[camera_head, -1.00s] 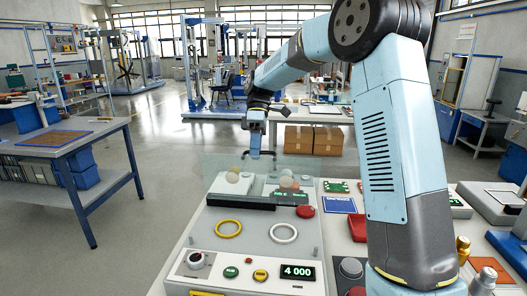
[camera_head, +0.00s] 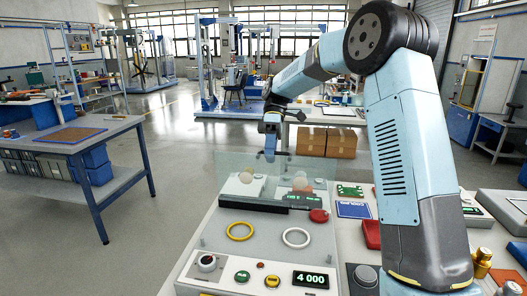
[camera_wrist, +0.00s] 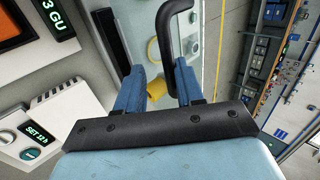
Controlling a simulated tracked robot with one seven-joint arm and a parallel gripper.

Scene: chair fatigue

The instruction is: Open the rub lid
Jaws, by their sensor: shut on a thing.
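The rub tester (camera_head: 215,240) is a grey machine in the lower middle of the head view, with a yellow and a white ring on its top. Its clear lid (camera_head: 229,172) shows as a faint pane standing up over the rear part. My gripper (camera_head: 270,157) points down at the top of this pane. In the wrist view, my gripper's blue fingers (camera_wrist: 158,70) are around a black bar handle (camera_wrist: 165,27), which runs up from between them. The exact contact is partly hidden by the fingers. The lid's hinge is hard to make out.
The tester's front panel has a knob, buttons and a display (camera_head: 311,279). A red knob (camera_head: 319,215), a green circuit board (camera_head: 349,190) and a blue card (camera_head: 353,210) lie to its right. A separate workbench (camera_head: 105,125) stands at the left, with open floor between.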

